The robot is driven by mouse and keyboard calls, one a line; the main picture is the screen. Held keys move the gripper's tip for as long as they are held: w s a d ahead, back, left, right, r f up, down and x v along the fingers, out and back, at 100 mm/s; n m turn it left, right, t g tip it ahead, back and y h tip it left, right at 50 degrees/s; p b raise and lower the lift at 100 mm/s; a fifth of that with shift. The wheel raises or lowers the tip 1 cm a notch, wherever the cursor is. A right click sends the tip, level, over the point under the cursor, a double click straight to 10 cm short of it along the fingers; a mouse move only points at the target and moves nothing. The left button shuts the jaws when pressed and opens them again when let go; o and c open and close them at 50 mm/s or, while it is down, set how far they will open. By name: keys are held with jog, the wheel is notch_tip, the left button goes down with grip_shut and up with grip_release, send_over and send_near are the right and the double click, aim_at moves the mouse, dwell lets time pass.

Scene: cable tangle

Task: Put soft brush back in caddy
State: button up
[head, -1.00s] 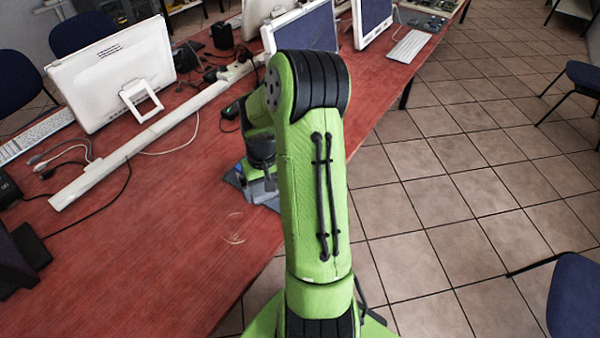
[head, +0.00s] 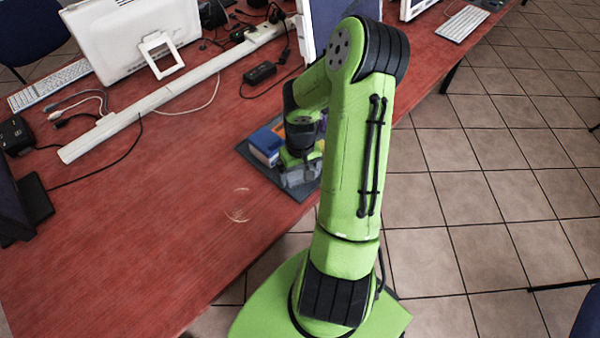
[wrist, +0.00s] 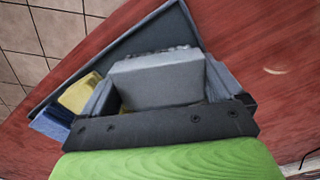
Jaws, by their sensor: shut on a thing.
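In the wrist view, my gripper (wrist: 165,88) is shut on a pale grey block with a rough far edge, which I take to be the soft brush (wrist: 156,80). Its underside is hidden. It is over or in a dark grey shallow tray (wrist: 188,22), perhaps the caddy; I cannot tell whether it touches the bottom. In the head view, my gripper (head: 302,177) points down at the tray (head: 262,172) near the table's edge, and my arm hides part of it.
A blue item (head: 266,143) lies on the tray left of my gripper; yellow (wrist: 80,92) and blue (wrist: 50,122) items show in the wrist view. A black adapter (head: 260,73) and cables lie behind.

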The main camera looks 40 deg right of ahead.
aim_at(300, 170)
jog(key=shift+f, duration=0.1)
jog(key=o, duration=0.7)
jog(key=shift+o, duration=0.2)
notch_tip(300, 170, up, 12)
jog(key=r+p, duration=0.1)
jog(key=p, duration=0.3)
jog(key=s+a+r+n+t+h, duration=0.1)
jog(key=a+r+n+t+h, duration=0.1)
jog(key=a+r, duration=0.75)
jog(key=s+a+r+n+t+y, duration=0.2)
jog(key=s+a+r+t, duration=0.1)
jog(key=s+a+r, duration=0.4)
jog(key=s+a, duration=0.3)
jog(key=shift+a+r+t, duration=0.25)
jog(key=shift+r+t, duration=0.05)
jog(key=shift+r, duration=0.1)
